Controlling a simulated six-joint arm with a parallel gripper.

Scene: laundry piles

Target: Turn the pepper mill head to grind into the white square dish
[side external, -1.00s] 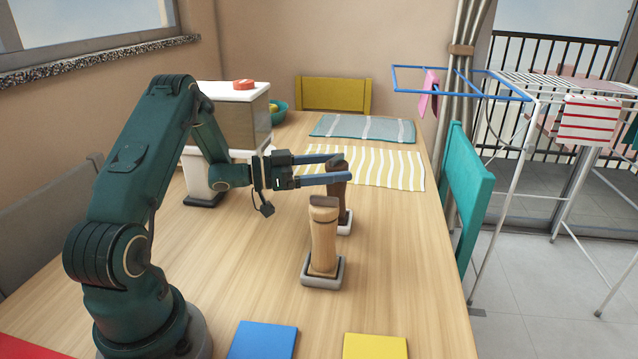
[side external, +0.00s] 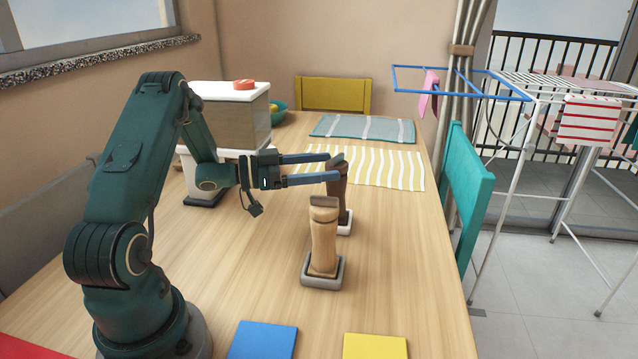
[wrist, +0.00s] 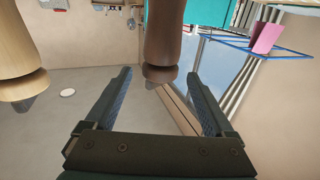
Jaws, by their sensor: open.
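The dark brown pepper mill (side external: 340,188) stands upright in a small white square dish (side external: 346,229), behind a light wood mill. My gripper (side external: 333,167) is open and level at the height of the dark mill's head, coming from the left. Its blue fingertips are at the head, with a gap between them.
A white-topped box-like unit (side external: 230,110) stands behind my forearm. Striped mats (side external: 375,169) lie at the back of the table. Blue (side external: 263,341) and yellow (side external: 374,347) flat squares lie at the front. The table right of the mills is clear.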

